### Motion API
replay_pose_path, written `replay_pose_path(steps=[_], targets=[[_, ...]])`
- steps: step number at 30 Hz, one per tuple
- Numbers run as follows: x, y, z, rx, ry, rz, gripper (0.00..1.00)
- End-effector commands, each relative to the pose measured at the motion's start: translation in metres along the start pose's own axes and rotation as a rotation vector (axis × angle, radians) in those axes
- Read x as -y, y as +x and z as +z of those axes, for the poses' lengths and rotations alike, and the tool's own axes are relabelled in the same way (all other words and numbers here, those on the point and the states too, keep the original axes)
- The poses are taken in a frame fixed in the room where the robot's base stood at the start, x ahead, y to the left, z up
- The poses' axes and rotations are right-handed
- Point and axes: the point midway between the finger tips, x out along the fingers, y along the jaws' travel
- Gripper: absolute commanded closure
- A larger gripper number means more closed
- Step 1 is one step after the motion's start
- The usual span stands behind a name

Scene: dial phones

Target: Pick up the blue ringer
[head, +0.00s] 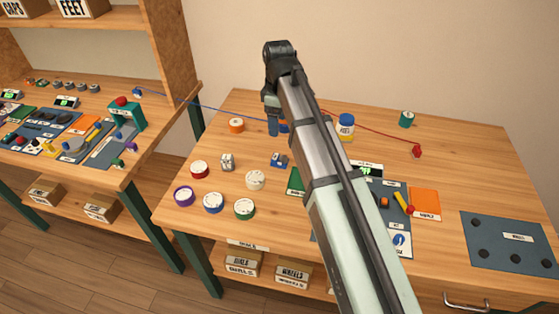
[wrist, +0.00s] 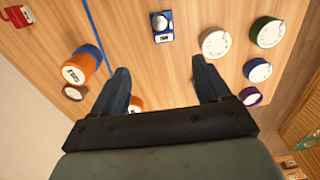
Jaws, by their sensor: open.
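The blue ringer, a small blue block with a pale round dome and a label, stands on the right-hand table in the head view (head: 279,160). In the wrist view it lies at the top middle (wrist: 162,27), beyond the fingertips and apart from them. My gripper (wrist: 160,68) is open, with its two dark fingers spread and nothing held. In the head view my gripper (head: 272,126) hangs over the table behind the ringer, pointing down, and partly hides a blue item behind it.
Round dials, including a cream dial (head: 255,180) and a green dial (head: 244,208), stand near the ringer. An orange round piece (head: 236,125) is left of my gripper. A labelled jar (head: 345,127) stands to the right. A blue cord (wrist: 93,30) crosses the table.

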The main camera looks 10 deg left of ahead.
Motion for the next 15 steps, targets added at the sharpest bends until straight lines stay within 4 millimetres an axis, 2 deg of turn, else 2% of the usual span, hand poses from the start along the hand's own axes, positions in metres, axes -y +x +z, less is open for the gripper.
replay_pose_path(steps=[5,15], targets=[[-0.002,0.007,0.01,0.015,0.019,-0.008,0.23],[0.0,0.059,0.01,0.013,0.017,-0.007,0.23]])
